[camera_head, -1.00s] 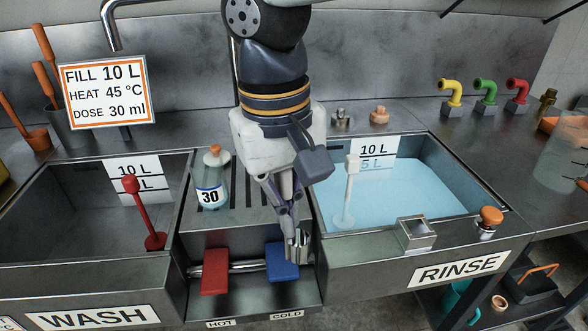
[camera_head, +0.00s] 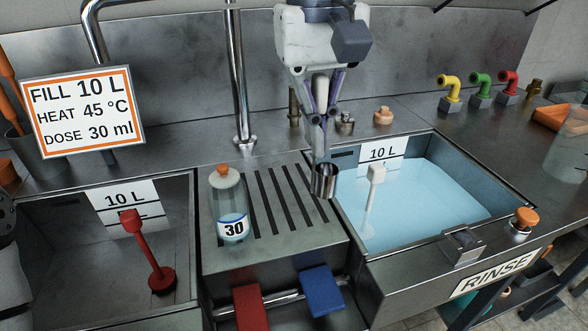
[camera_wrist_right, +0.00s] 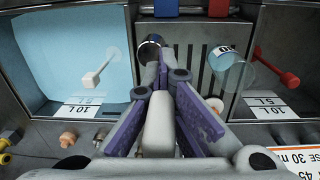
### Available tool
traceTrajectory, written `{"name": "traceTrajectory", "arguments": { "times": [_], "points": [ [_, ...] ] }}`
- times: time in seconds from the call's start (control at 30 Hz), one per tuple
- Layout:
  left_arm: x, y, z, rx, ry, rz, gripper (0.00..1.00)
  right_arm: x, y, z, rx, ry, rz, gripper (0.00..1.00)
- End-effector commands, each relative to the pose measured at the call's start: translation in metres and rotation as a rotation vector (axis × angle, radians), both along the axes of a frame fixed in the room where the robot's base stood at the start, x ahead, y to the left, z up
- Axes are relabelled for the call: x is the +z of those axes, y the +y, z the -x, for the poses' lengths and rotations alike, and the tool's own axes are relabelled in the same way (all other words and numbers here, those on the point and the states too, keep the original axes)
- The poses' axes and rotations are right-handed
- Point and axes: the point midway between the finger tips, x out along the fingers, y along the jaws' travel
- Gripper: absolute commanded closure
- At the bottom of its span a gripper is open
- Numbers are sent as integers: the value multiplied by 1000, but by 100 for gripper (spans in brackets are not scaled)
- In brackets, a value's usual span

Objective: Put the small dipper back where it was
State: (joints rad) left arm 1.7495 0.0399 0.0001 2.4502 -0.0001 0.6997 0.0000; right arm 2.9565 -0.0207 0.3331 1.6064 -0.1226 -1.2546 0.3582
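The small dipper (camera_head: 325,183) is a shiny steel cup. It hangs upright from my right gripper (camera_head: 318,148), above the right edge of the slotted drainboard (camera_head: 258,226), near the rinse tank's left wall. My right gripper's fingers are closed together just above the cup, and the part they grip is mostly hidden by them. In the right wrist view the dipper (camera_wrist_right: 150,46) shows at the tips of the fingers (camera_wrist_right: 160,62). My left gripper is not in view; only part of what looks like my left arm shows at the left edge.
A dosing bottle marked 30 (camera_head: 231,205) stands on the drainboard's left. The rinse tank (camera_head: 388,282) holds blue water and a white float gauge (camera_head: 372,195). The wash tank (camera_head: 65,245) holds a red gauge (camera_head: 145,255). A steel tap pipe (camera_head: 236,85) stands behind. Small fittings (camera_head: 345,124) line the back ledge.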

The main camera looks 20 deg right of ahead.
Motion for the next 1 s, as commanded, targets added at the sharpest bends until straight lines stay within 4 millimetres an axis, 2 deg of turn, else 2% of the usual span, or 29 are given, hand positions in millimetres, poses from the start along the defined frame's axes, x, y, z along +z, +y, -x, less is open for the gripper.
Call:
{"name": "traceTrajectory", "arguments": {
  "times": [0.03, 0.1, 0.2, 0.3, 0.5, 0.67, 0.97, 1.0],
  "points": [
    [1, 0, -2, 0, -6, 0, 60, -1, 2, -12, -1, -17, 5, 100],
    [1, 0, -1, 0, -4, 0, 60, -16, 7, -32, 2, -9, -1, 100],
    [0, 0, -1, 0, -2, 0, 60, -40, 11, -49, 3, -8, -2, 100],
    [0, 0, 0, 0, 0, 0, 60, -53, 13, -61, 2, -10, -2, 100],
    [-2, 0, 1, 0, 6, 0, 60, -73, 16, -74, 2, -8, -2, 100],
    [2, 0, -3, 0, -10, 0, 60, -97, 16, -73, 2, -13, -2, 100],
    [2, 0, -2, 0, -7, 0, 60, -101, 16, -73, 1, -11, -1, 100],
    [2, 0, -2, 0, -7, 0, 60, -101, 16, -73, 1, -12, -1, 97]
  ]
}}
